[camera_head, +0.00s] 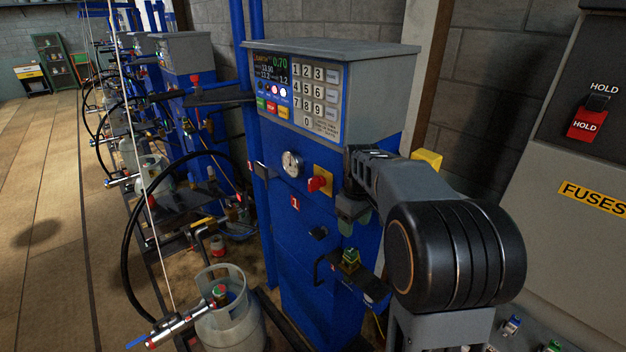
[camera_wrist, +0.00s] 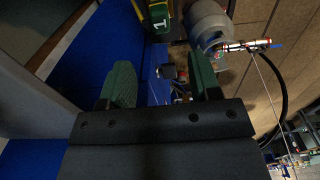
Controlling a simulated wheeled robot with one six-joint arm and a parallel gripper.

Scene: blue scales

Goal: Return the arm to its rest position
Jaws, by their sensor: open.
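My arm (camera_head: 455,250) stands bent in front of the blue scale (camera_head: 285,220) in the head view, its large dark joint nearest the camera. My gripper (camera_head: 352,222) is partly seen close to the front of the scale, right of the red knob (camera_head: 319,183). In the wrist view my gripper (camera_wrist: 161,80) has its two green fingers wide apart, with nothing between them. Blue panel and a small dark fitting show beyond the fingers. Whether the gripper touches the scale cannot be told.
A grey gas cylinder (camera_head: 228,310) with a hose connector (camera_head: 180,325) stands at the lower left; it also shows in the wrist view (camera_wrist: 205,22). A small shelf (camera_head: 365,283) juts from the scale below my gripper. A grey fuse cabinet (camera_head: 570,240) is at right. Open floor lies far left.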

